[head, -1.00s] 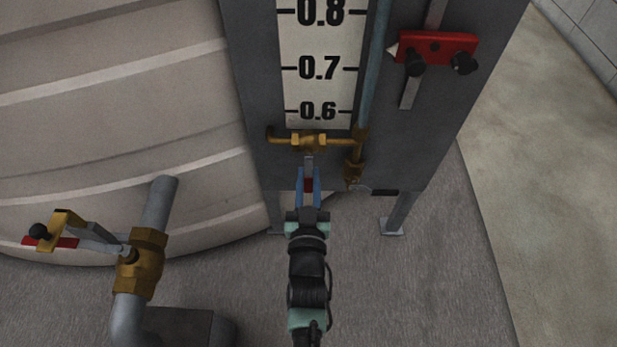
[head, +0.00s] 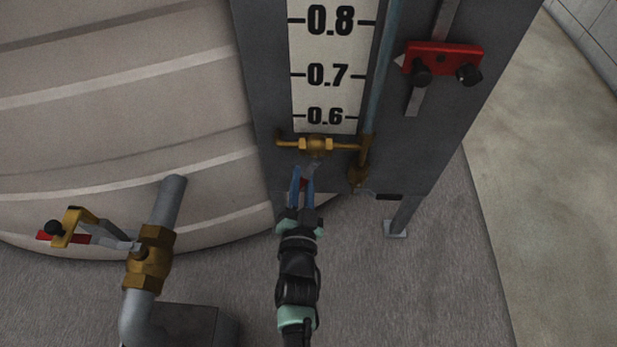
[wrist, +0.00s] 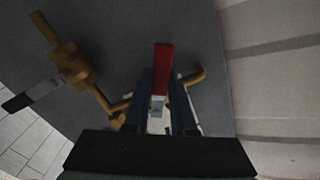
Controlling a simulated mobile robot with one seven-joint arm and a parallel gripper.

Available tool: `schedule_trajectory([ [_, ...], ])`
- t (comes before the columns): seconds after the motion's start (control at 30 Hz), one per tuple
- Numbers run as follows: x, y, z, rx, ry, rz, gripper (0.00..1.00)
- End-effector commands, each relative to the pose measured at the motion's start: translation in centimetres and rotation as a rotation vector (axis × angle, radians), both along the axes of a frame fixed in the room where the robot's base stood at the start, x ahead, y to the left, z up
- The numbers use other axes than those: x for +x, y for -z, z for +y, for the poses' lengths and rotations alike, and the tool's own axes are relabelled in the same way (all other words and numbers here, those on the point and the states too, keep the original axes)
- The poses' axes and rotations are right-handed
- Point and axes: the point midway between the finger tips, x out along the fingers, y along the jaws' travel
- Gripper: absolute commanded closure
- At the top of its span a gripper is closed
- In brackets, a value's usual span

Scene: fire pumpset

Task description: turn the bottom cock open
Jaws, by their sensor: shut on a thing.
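The bottom cock (head: 316,146) is a brass fitting on the grey panel, just below the 0.6 mark of the level gauge. A small grey lever with a red grip (head: 303,184) reaches down and slightly left from it. My gripper (head: 303,178) has its two blue fingers shut on the lever's red grip, coming from below. In the wrist view the red grip (wrist: 163,70) stands between the dark fingers, with brass pipe on both sides. The fingers hide part of the lever.
A brass valve (head: 149,257) on a grey pipe, with a yellow and red handle, stands at the left before the ribbed tank (head: 110,110). A red slider with black knobs (head: 443,62) is at the upper right. Floor is clear at the right.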

Motion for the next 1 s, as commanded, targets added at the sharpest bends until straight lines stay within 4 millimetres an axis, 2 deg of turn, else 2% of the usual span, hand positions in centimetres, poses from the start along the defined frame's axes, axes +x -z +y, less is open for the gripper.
schedule_trajectory([
  [0.6, -0.1, -2.1, 2.0, 0.587, 0.000, 0.001, 1.00],
  [1.0, -0.1, -3.5, 2.5, 0.914, 0.000, 0.001, 1.00],
])
